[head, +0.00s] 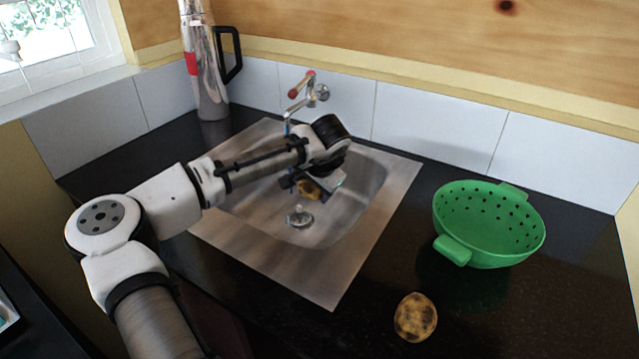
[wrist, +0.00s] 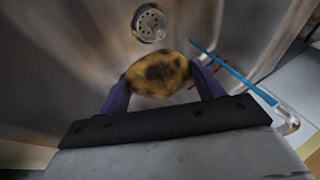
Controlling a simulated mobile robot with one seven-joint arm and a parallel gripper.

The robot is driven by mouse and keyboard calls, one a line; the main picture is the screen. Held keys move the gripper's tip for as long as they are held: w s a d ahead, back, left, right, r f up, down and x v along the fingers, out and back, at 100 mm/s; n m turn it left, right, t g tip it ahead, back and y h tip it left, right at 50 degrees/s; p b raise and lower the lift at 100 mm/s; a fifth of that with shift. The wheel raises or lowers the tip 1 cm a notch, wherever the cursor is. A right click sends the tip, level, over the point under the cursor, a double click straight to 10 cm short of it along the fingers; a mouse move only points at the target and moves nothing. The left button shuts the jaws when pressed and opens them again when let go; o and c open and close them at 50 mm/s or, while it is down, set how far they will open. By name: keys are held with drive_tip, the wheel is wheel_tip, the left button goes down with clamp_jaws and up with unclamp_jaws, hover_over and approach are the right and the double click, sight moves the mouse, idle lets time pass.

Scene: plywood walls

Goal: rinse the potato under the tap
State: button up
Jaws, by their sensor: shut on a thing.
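A brown, dark-spotted potato (head: 309,190) is held inside the steel sink (head: 255,262), above its drain. In the wrist view the potato (wrist: 158,74) sits between the two purple fingers of my gripper (wrist: 160,84), which is shut on it. My gripper (head: 305,186) points down into the basin, below the tap (head: 309,93). My arm partly hides the spout and stream in the head view.
A second spotted potato (head: 415,317) lies on the black counter at the front. A green colander (head: 488,225) stands right of the sink. A steel flask (head: 205,75) stands at the back left. Tiled walls (head: 420,128) close off the back.

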drive_tip(key=w+a+f, duration=0.1)
drive_tip(key=w, duration=0.5)
drive_tip(key=w+a+f+p, duration=0.1)
drive_tip(key=w+a+f, duration=0.1)
drive_tip(key=w, duration=0.5)
drive_tip(key=shift+w+a, duration=0.25)
drive_tip(key=shift+w, duration=0.05)
drive_tip(key=shift+d+r, duration=0.1)
idle(0.6)
drive_tip(key=shift+w+d+p, duration=0.1)
drive_tip(key=shift+d+p, duration=0.25)
drive_tip(key=shift+d, duration=0.15)
drive_tip(key=shift+a, duration=0.15)
drive_tip(key=shift+a+p, duration=0.35)
drive_tip(key=shift+a, duration=0.1)
drive_tip(key=shift+d, duration=0.2)
